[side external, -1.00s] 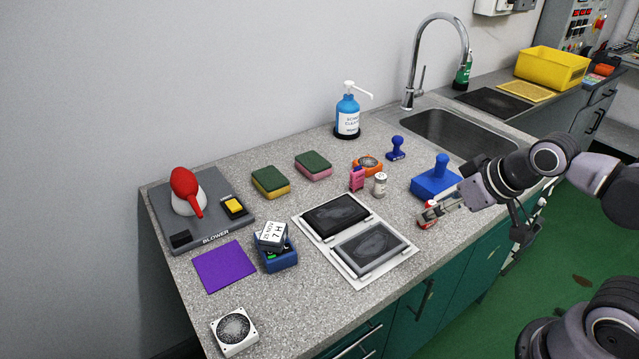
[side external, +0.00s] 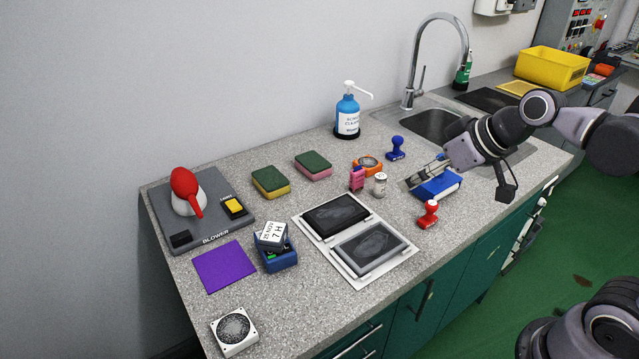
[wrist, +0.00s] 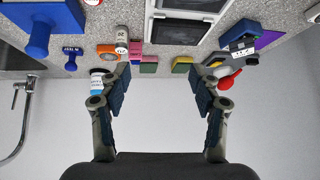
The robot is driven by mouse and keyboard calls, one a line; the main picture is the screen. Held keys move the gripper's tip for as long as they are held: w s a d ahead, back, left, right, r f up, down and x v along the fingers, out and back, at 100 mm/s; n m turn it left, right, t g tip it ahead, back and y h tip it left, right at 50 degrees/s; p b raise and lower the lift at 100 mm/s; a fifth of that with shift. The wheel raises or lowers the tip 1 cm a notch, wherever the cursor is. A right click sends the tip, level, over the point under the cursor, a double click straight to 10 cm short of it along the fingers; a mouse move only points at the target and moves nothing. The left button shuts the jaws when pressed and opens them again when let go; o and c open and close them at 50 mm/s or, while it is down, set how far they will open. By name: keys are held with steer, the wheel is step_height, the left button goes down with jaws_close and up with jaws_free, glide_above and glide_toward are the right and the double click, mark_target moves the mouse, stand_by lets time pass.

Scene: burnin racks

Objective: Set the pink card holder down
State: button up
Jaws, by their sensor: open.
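The pink card holder (side external: 357,179) stands on the speckled worktop, left of a small white jar (side external: 380,185) and in front of an orange round item (side external: 368,164). In the wrist view the card holder (wrist: 135,50) shows beyond and left of the midpoint between my fingers. My gripper (side external: 411,182) is open and empty, to the right of the card holder and apart from it. It is over the left part of a blue block with a handle and hides some of it. The wrist view shows both fingers of the gripper (wrist: 161,77) spread wide with nothing between them.
A red stamp (side external: 428,214) stands near the front edge; the blue block (side external: 440,187) is behind it. A blue stamp (side external: 397,147) and two sponges (side external: 313,165) stand behind. A white double-pad tray (side external: 314,232) lies left.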

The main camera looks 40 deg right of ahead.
steer(key=w+n+t+y, duration=0.2)
steer(key=w, duration=0.6)
steer(key=n+t+y, duration=0.1)
steer(key=t, duration=0.2)
glide_above(362, 172)
steer(key=s+d, duration=0.1)
steer(key=s, duration=0.3)
steer(key=f, duration=1)
steer(key=shift+w+d+f, duration=0.15)
steer(key=shift+w+f, duration=0.25)
steer(key=shift+w+a+f+y, duration=0.2)
steer(key=shift+w+f+y, duration=0.1)
steer(key=shift+w+y, duration=0.1)
steer(key=shift+x, duration=2.05)
steer(key=c, duration=1.1)
steer(key=shift+r, duration=0.1)
